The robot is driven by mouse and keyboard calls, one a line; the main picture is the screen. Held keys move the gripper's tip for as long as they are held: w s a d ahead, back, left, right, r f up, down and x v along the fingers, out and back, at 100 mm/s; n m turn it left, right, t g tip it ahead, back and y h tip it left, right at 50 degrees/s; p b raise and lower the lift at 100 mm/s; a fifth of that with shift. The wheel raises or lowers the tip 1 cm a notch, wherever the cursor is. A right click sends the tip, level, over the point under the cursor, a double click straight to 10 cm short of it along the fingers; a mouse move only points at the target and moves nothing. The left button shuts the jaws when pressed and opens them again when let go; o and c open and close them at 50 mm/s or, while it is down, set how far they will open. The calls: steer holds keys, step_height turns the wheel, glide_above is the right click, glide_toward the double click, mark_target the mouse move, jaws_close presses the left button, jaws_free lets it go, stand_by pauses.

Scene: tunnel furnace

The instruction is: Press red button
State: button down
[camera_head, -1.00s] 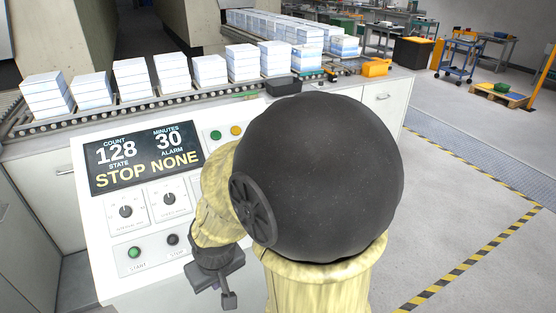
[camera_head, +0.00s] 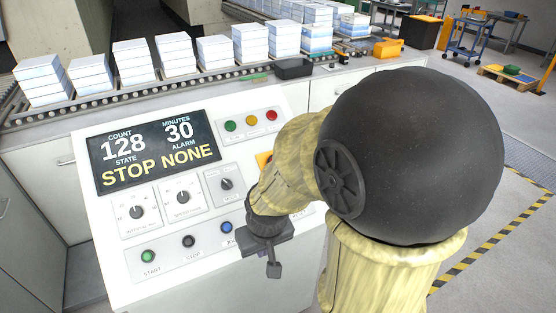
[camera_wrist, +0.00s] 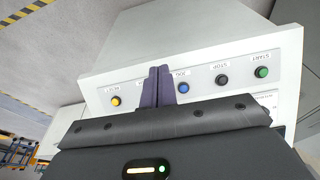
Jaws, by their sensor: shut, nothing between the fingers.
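A round red button or lamp (camera_head: 272,115) sits at the right end of a row of three, beside yellow and green ones, at the top right of the white control panel (camera_head: 105,215). An orange-yellow patch (camera_head: 263,159) shows below it, mostly hidden by my arm; I cannot tell what it carries. My gripper (camera_head: 273,268) hangs over the lower right of the panel, below the red one. In the wrist view its dark fingers (camera_wrist: 158,86) are together and empty, in front of the lower button row, between a yellow button (camera_wrist: 115,101) and a blue button (camera_wrist: 183,88).
The lower row also has a green START button (camera_head: 148,257) and a black STOP button (camera_head: 188,241). Above are dark knobs (camera_head: 183,197) and a display (camera_head: 153,152) reading STOP NONE. Behind runs a roller conveyor (camera_head: 130,98) with stacked white blocks. Open floor lies at right.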

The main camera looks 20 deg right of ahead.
steer(key=shift+w, duration=0.1)
steer(key=w+d+r+n+t+y+p, duration=0.1)
steer(key=w+d+r+n+t+p, duration=0.1)
steer(key=w+d+n+t, duration=0.4)
steer(key=w+d+r+n+t+y+p, duration=0.1)
steer(key=w+d+r+n+t+p, duration=0.2)
steer(key=w+d, duration=0.9)
steer(key=w+r+n+t, duration=0.1)
steer(key=w+n+t, duration=0.2)
steer(key=w+t, duration=0.1)
steer(key=shift+w+d+y+p, duration=0.2)
steer(key=shift+w+y+p, duration=0.1)
steer(key=shift+w+y, duration=0.1)
steer(key=w+f+b, duration=0.4)
steer(key=w+f, duration=0.1)
steer(key=f, duration=0.2)
steer(key=shift+f+b, duration=0.15)
steer(key=shift+b, duration=0.3)
stand_by(0.7)
